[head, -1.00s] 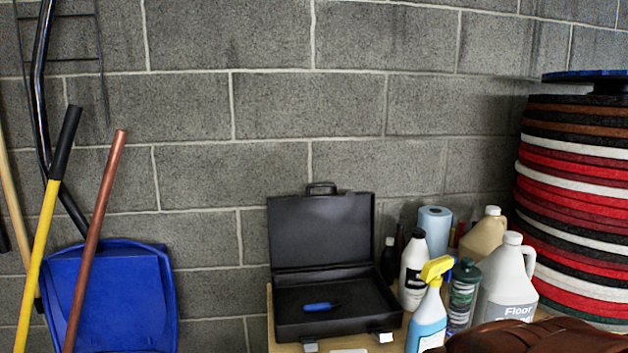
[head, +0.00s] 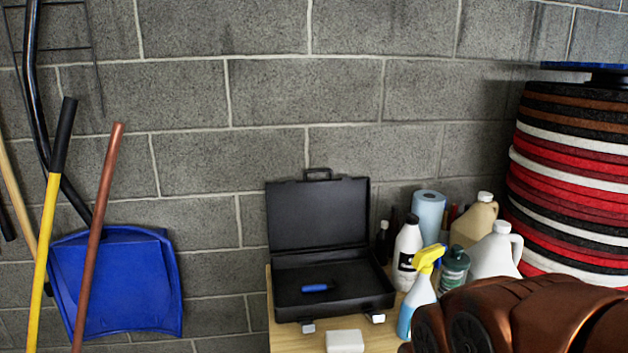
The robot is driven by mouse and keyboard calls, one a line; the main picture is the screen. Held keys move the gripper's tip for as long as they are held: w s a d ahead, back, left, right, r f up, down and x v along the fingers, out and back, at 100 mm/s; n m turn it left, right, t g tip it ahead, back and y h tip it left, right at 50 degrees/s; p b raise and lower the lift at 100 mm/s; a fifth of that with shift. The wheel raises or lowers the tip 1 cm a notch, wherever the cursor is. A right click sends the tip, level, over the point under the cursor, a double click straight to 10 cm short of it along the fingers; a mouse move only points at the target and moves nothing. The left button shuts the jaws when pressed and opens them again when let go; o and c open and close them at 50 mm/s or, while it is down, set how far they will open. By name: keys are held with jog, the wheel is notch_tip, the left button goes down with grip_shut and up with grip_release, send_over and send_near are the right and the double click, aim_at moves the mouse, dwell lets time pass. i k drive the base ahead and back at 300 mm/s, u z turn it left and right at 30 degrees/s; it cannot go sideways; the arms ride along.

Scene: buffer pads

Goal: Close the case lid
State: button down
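A black case (head: 345,299) stands open on a light wooden table (head: 283,339). Its lid (head: 318,215) is raised upright at the back, with a handle on its top edge. A blue-handled tool (head: 318,287) lies inside the case's base. Two light latches show on the case's front edge. A copper-brown part of my arm is at the lower right, in front of the bottles and apart from the case. My gripper is not in view.
Right of the case stand a yellow-topped spray bottle (head: 421,290), a white bottle (head: 406,252), a blue paper roll (head: 429,216) and jugs (head: 497,252). A white block (head: 344,341) lies in front. Stacked pads (head: 570,180) rise at right; a blue dustpan (head: 125,285) hangs left.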

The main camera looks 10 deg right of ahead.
aim_at(304, 215)
jog(key=k, duration=0.5)
jog(key=z, duration=1.35)
jog(key=i, duration=1.45)
jog(key=u, duration=2.7)
